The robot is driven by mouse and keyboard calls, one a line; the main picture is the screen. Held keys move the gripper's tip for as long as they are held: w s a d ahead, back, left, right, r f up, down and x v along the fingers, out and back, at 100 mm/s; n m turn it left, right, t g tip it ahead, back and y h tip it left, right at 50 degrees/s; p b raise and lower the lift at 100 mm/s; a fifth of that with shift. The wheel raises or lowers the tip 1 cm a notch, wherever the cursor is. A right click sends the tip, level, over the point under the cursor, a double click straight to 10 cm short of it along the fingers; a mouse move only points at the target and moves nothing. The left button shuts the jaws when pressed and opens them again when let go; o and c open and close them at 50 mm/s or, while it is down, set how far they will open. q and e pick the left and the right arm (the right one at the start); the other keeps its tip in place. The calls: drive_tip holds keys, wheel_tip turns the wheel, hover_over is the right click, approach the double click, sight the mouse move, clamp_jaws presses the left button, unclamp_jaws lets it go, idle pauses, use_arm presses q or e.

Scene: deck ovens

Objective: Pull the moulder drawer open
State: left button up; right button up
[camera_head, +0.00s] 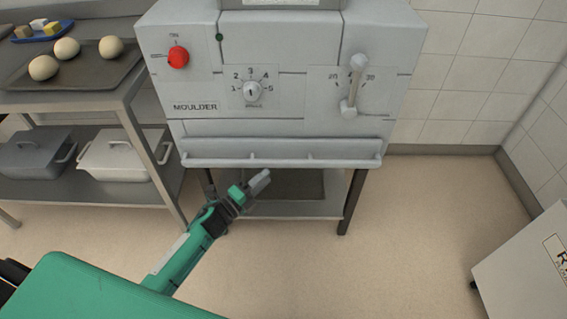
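The moulder (290,90) is a large light-grey machine at the centre, with a red knob, a numbered dial and a lever on its front. A wide bar handle (320,161) runs along the bottom of its front, on what looks like the drawer (280,149). The drawer front sits close to the machine body and looks shut. My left gripper (261,183) is just below the bar in the picture, left of its middle, pointing up and right. It holds nothing that I can see. Its finger gap is not clear. My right gripper is not in view.
A steel table (135,82) on the left bears a dark tray (97,73) with dough balls. Lidded bins (120,160) stand on its lower shelf. A grey box-like unit (520,275) stands at the lower right. The floor (400,250) before the moulder is clear.

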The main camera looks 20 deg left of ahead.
sight(283, 163)
use_arm(q)
drive_tip(key=x, duration=0.8)
drive_tip(key=shift+w+d, duration=0.1)
drive_tip(key=shift+w, duration=0.25)
clamp_jaws()
